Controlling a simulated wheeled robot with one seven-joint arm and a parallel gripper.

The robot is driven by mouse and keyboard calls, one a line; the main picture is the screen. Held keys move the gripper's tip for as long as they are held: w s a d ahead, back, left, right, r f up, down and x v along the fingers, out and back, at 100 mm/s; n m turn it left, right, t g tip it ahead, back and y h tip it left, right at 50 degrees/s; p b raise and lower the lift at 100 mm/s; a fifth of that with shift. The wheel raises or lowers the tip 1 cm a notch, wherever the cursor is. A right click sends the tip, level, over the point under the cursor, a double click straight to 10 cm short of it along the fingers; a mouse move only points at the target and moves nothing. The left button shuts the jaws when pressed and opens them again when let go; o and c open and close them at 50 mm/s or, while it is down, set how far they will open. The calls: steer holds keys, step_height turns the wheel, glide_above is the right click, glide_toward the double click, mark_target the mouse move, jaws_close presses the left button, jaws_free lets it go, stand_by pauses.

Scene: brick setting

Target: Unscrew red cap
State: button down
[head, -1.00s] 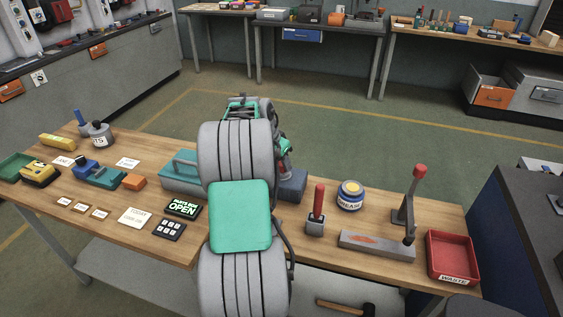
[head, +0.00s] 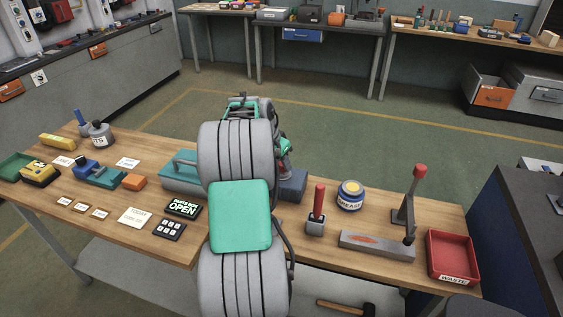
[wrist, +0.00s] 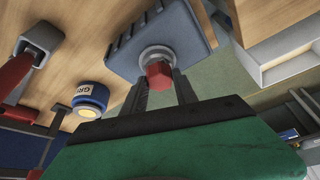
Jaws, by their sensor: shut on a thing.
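The red cap (wrist: 159,75) is a faceted red piece at a pale round collar (wrist: 156,55) over a blue-grey ribbed block (wrist: 187,35) in the wrist view. My gripper (wrist: 161,82) has its two dark fingers on either side of the cap and is shut on it. In the head view the blue block (head: 293,186) shows to the right of my arm. My arm hides most of the gripper there, and the cap cannot be made out clearly.
Right of the block stand a red-handled tool (head: 317,210), a grease tin (head: 350,195), a lever stand (head: 408,205) and a red waste tray (head: 453,255). A teal-grey toolbox (head: 181,177) sits left of the arm. Bare wood lies between these things.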

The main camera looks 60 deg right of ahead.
steer(key=shift+s+f+n+t+b, duration=0.1)
steer(key=shift+n+t+b, duration=0.3)
steer(key=shift+n+b, duration=0.6)
steer(key=n+t, duration=0.1)
steer(key=n, duration=0.2)
steer(key=shift+s, duration=0.15)
steer(key=shift+n+t, duration=0.4)
steer(key=shift+n, duration=0.6)
steer(key=shift+s+d+n+t, duration=0.1)
steer(key=shift+n+t, duration=0.3)
steer(key=shift+n, duration=0.7)
steer(key=shift+r+n+t+y+p, duration=0.2)
steer(key=shift+n+t+y+p, duration=0.15)
steer(key=shift+n, duration=0.65)
steer(key=shift+f+n+t+y, duration=0.1)
steer(key=shift+n+t+y, duration=0.3)
steer(key=shift+n, duration=0.9)
